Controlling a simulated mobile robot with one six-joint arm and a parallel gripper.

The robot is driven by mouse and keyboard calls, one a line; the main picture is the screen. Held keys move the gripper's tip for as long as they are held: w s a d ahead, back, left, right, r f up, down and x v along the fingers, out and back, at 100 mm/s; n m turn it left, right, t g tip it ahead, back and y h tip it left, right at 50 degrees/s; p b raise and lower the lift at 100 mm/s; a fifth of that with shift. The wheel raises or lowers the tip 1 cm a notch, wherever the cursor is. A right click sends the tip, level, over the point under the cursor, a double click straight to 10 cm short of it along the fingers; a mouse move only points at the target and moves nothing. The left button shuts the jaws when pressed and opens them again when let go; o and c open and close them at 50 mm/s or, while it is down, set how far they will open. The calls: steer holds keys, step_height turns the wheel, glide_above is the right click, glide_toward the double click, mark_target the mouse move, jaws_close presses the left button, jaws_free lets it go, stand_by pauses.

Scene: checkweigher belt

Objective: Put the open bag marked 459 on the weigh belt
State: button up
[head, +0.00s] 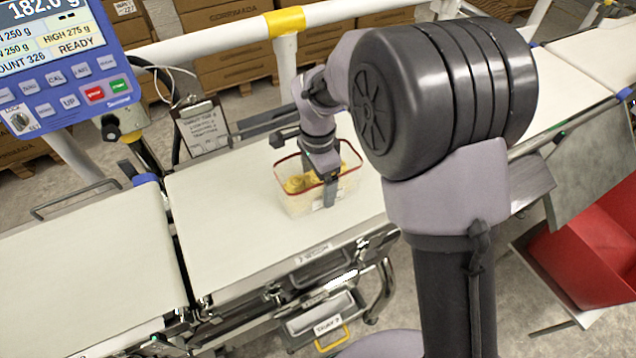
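A clear, open-topped container with a red rim (296,206) and yellow contents is on the middle belt section, right of that section's centre. It looks more like a tub than a bag, and I cannot read 459 on it. My gripper (330,190) points down at its near right side, with a dark finger overlapping the near wall. The other finger is hidden, so I cannot tell whether the wall is gripped. The pale middle belt (225,235), apparently the weigh belt, lies under the container. Whether the container rests fully on it is unclear.
A blue weighing display (65,60) at upper left shows 182.0 g and READY. Another belt (90,260) lies left across a gap. A white rail (220,38) runs behind. A red bin (595,250) stands at right. The middle belt's left part is clear.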

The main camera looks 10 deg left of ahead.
steer(key=shift+r, duration=0.15)
steer(key=o, duration=1.5)
steer(key=shift+o, duration=0.2)
